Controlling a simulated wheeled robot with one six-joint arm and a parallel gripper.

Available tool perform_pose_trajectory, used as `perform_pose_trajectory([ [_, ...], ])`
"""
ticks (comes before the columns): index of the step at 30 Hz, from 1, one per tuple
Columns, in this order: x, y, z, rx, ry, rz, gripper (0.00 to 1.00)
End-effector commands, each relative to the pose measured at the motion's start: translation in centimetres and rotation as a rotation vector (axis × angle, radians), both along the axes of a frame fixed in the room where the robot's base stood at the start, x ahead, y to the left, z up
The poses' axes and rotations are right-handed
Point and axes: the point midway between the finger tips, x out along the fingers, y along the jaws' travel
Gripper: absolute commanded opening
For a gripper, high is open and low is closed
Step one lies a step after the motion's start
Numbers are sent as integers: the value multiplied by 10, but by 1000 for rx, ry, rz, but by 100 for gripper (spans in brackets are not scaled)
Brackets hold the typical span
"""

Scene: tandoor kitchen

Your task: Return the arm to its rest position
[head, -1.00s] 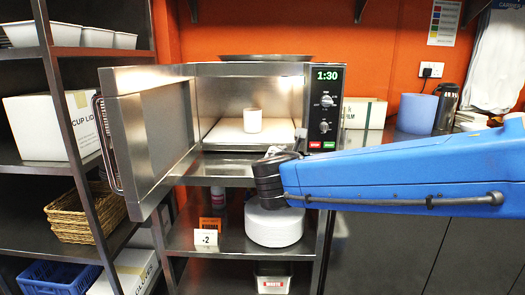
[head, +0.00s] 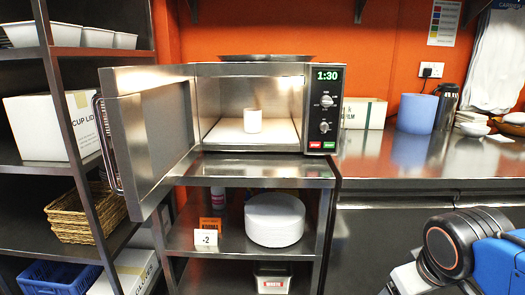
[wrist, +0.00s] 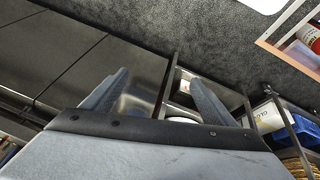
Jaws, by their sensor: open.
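My gripper (wrist: 158,82) shows in the wrist view with its two grey fingers spread apart and nothing between them. In the head view only part of my blue arm shows, at the lower right corner, and the gripper itself is out of the picture. The microwave (head: 324,75) stands on the steel rack with its door (head: 150,130) wide open to the left. A white cup (head: 252,120) stands upright inside it. My arm is well to the right of the microwave and apart from it.
A steel counter (head: 430,165) runs along the right, with a blue container (head: 416,113) and bowls at its back. A stack of white plates (head: 274,220) sits on the rack's lower shelf. A dark shelf unit stands at left. Space before the microwave is clear.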

Motion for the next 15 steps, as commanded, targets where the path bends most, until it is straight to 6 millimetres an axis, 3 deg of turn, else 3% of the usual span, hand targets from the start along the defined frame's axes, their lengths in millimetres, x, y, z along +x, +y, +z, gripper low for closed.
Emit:
perform_pose_trajectory([
  [6, -18, 12, -8, 157, -20, -154, 79],
  [15, -18, 13, -9, 172, -21, -167, 79],
])
